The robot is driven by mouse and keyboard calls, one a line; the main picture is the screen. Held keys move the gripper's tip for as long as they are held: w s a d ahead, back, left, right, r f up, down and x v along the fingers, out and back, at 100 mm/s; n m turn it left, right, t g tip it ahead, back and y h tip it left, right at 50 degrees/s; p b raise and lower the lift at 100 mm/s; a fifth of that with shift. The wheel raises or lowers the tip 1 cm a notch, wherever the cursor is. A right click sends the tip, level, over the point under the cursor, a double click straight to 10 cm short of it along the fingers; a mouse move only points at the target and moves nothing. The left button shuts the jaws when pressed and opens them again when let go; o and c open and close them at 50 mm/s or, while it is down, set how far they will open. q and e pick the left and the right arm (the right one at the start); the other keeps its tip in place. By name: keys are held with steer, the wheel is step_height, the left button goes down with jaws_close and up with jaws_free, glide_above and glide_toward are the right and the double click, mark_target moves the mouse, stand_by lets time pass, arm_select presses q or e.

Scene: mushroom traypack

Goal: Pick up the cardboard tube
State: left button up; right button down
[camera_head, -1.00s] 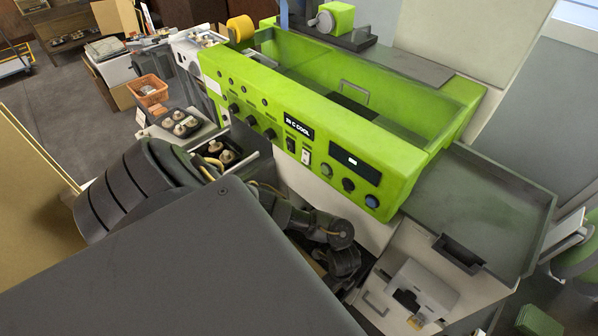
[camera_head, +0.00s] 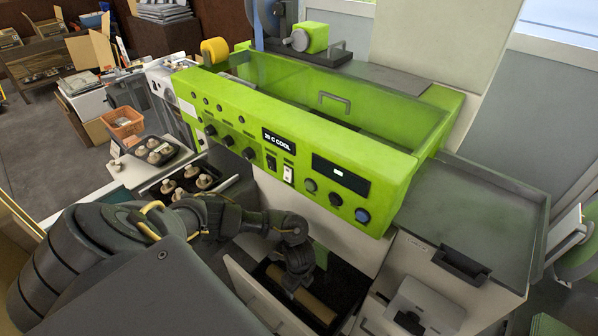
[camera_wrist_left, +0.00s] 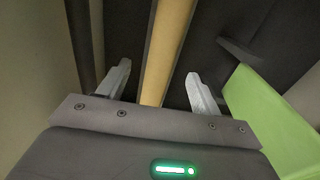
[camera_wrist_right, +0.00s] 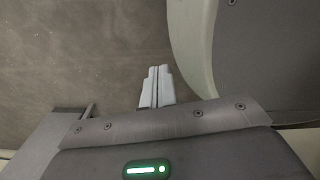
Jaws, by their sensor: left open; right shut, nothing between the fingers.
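The cardboard tube (camera_head: 312,306) is a tan cylinder lying in a dark-lined open drawer (camera_head: 250,284) below the green machine. In the left wrist view the tube (camera_wrist_left: 167,45) runs lengthwise between the two fingers of my left gripper (camera_wrist_left: 155,88), which are open and apart from it on both sides. In the head view my left gripper (camera_head: 300,278) points down over the tube's upper end and hides part of it. My right gripper (camera_wrist_right: 156,88) is shut and empty over a plain brownish surface; it does not show in the head view.
The green machine (camera_head: 270,145) stands just behind the drawer. Dark trays with mushrooms (camera_head: 205,182) lie to its left. A grey metal tray top (camera_head: 470,215) is at the right. A light green part (camera_wrist_left: 262,112) sits close to my left gripper's right side.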

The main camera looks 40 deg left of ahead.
mark_target(299, 291)
arm_select(q)
steer(key=shift+f, duration=0.45)
step_height(299, 291, down, 3)
steer(key=b, duration=0.4)
steer(key=shift+w+f, duration=0.1)
steer(key=shift+f, duration=0.05)
arm_select(e)
steer(key=w+d+f, duration=0.2)
steer(key=d+f, duration=0.1)
steer(key=f, duration=0.1)
arm_select(q)
steer(key=shift+f+b, duration=0.8)
steer(key=shift+b, duration=0.4)
arm_select(e)
steer(key=w+a+r, duration=0.3)
steer(key=w, duration=0.5)
steer(key=shift+a+r+t, duration=0.15)
steer(key=shift+t, duration=0.25)
arm_select(q)
steer(key=c, duration=1.1)
steer(key=shift+r, duration=0.1)
